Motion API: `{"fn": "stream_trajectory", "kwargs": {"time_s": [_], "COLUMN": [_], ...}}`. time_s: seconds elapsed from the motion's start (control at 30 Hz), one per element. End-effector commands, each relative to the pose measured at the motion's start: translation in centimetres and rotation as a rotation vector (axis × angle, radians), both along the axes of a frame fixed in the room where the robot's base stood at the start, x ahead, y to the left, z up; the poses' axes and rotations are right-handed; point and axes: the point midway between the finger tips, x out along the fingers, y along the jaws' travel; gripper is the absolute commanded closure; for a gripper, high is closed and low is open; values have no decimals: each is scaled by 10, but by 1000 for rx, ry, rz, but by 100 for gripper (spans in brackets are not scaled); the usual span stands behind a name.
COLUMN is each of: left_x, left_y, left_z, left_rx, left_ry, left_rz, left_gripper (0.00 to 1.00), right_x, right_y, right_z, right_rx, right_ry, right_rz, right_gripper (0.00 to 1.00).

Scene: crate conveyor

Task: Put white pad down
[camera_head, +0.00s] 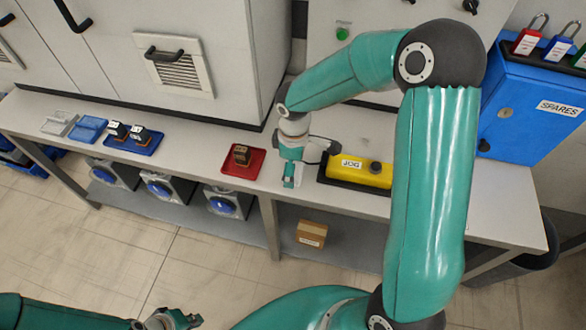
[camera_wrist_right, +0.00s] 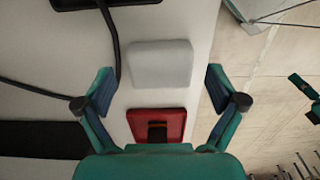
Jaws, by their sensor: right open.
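The white pad (camera_wrist_right: 160,63) lies flat on the pale bench in the right wrist view, beyond the red tray. My right gripper (camera_wrist_right: 159,84) is open, with one finger on each side of the pad's near end and a gap to both. In the head view my right gripper (camera_head: 290,178) points down at the bench between the red tray and the yellow JOG box, and hides most of the pad. My left gripper (camera_head: 168,320) is at the bottom edge of the head view, away from the bench; its jaw opening is unclear.
The red tray (camera_head: 255,169) holds a dark block (camera_head: 241,155). The yellow JOG box (camera_head: 360,169) stands right of my right gripper, with a dark cable near it. A blue tray (camera_head: 148,149) holds two blocks farther left. A blue SPARES cabinet (camera_head: 525,115) stands at the right.

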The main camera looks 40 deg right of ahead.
Motion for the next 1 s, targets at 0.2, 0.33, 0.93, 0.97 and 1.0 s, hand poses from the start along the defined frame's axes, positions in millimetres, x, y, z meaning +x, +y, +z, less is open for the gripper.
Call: {"fn": "stream_trajectory", "kwargs": {"time_s": [0.2, 0.33, 0.93, 0.97, 1.0], "left_x": [0, 0, 0, 0, 0], "left_y": [0, 0, 0, 0, 0], "left_z": [5, 7, 9, 9, 9], "left_rx": [0, 0, 0, 0, 0], "left_ry": [0, 0, 0, 0, 0], "left_rz": [0, 0, 0, 0, 0], "left_gripper": [100, 100, 100, 100, 100], "right_x": [1, 1, 0, 0, 0], "right_y": [0, 0, 0, 0, 0], "right_z": [45, 71, 107, 106, 106], "right_rx": [1, 0, 1, 1, 1], "right_ry": [-6, -5, 1, 1, 1], "right_rz": [-1, 0, 0, 0, 0], "right_gripper": [6, 6, 6, 6, 6]}}
